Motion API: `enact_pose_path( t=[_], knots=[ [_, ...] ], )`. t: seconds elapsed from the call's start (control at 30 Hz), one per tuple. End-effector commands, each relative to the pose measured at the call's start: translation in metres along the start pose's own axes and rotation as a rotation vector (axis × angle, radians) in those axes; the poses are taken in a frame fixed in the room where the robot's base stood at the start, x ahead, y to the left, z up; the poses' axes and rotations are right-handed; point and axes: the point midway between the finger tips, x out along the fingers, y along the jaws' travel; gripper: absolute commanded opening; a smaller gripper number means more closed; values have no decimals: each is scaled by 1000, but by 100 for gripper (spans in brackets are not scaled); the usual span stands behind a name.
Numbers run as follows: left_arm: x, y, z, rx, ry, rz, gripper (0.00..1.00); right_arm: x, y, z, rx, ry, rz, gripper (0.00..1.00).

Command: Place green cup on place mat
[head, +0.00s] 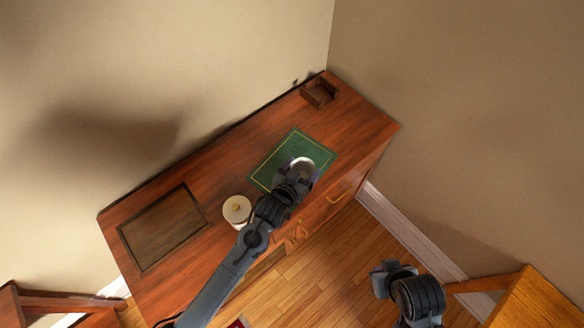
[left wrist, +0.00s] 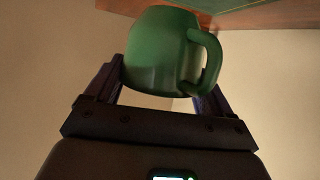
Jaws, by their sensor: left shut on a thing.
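The green cup (left wrist: 160,52) is held between the two fingers of my left gripper (left wrist: 165,80) in the left wrist view, its handle to the right. In the head view my left gripper (head: 298,174) is over the lower right part of the green place mat (head: 277,154). Only the pale round opening of the cup (head: 303,162) shows there. The mat has a thin yellow border and also shows at the top of the left wrist view (left wrist: 205,5). I cannot tell whether the cup touches it. My right gripper (head: 383,278) is off the desk at the lower right; its fingers are unclear.
The mat lies on a reddish wooden desk (head: 225,165). A cream lidded jar (head: 236,209) stands close to my left arm. A dark framed panel (head: 163,226) lies at the left, and a small wooden box (head: 320,92) stands at the far corner. Walls rise behind the desk.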

Motion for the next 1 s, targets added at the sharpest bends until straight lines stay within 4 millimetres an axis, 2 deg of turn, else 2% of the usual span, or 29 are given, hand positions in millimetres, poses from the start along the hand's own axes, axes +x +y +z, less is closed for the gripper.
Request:
enact_pose_path(
  t=[0.1,0.33,0.53,0.8,1.0],
  knots=[
    [15,-23,10,2,0,-2,47,3,0,1,0,0,0,0],
    [31,-46,19,0,2,1,47,5,0,2,-1,0,1,0],
    [36,-50,26,-1,0,1,47,6,0,2,-3,-1,2,0],
    [48,-50,54,0,1,1,47,10,0,3,-2,-1,2,0],
    [49,-50,58,0,2,1,47,10,0,3,-2,-1,2,0]
  ],
)
